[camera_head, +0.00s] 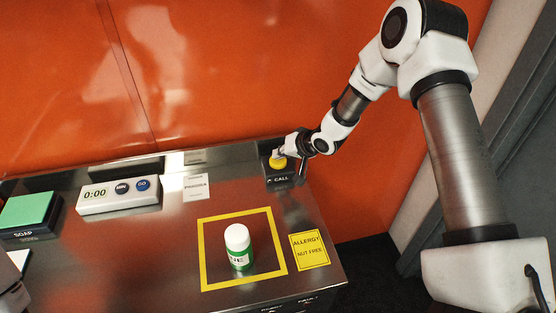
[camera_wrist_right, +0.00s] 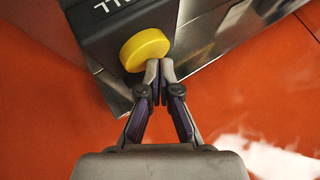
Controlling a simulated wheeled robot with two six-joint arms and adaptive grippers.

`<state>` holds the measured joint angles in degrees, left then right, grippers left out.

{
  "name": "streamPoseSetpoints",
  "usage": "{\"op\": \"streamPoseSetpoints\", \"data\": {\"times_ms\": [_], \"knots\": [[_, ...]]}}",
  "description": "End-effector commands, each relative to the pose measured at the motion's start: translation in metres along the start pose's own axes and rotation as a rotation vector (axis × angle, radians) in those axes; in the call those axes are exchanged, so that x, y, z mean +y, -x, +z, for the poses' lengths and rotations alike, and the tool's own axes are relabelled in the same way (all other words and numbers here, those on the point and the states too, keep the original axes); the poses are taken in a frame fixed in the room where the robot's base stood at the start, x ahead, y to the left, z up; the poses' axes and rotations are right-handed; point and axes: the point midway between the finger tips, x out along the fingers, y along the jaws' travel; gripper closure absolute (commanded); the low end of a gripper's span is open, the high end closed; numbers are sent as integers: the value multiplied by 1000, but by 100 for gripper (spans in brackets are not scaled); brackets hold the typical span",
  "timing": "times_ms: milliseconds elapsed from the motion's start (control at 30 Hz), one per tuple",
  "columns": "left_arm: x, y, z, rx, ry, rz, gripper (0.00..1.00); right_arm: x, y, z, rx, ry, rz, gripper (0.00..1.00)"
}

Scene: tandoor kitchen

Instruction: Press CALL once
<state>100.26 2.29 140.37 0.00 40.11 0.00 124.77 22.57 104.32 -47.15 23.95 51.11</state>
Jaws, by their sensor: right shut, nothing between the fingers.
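The CALL button is a round yellow cap (camera_head: 277,164) on a dark box (camera_head: 281,179) marked CALL, at the back right corner of the steel counter. In the right wrist view the yellow cap (camera_wrist_right: 145,50) sits just ahead and slightly left of the fingertips. My right gripper (camera_head: 279,155) is at the button, with its fingers closed together and empty. In the right wrist view the closed fingertips (camera_wrist_right: 159,70) overlap the cap's lower right edge. I cannot tell whether they touch it.
The steel counter (camera_head: 178,238) holds a green-labelled bottle with white cap (camera_head: 238,246) inside a yellow square. An allergy card (camera_head: 310,250) lies to its right. A timer (camera_head: 118,196) and a green soap block (camera_head: 31,211) are at left. An orange wall (camera_head: 200,70) stands close behind.

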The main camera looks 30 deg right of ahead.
Motion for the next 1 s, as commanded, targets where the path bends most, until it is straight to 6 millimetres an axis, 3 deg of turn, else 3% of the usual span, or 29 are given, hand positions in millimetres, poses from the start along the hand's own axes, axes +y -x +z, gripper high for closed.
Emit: {"op": "streamPoseSetpoints", "data": {"times_ms": [767,1000], "knots": [[0,-2,0,0,0,0,63,3,-4,3,-1,0,1,100],[0,11,0,0,0,0,63,-4,5,-4,-1,0,1,100]]}}
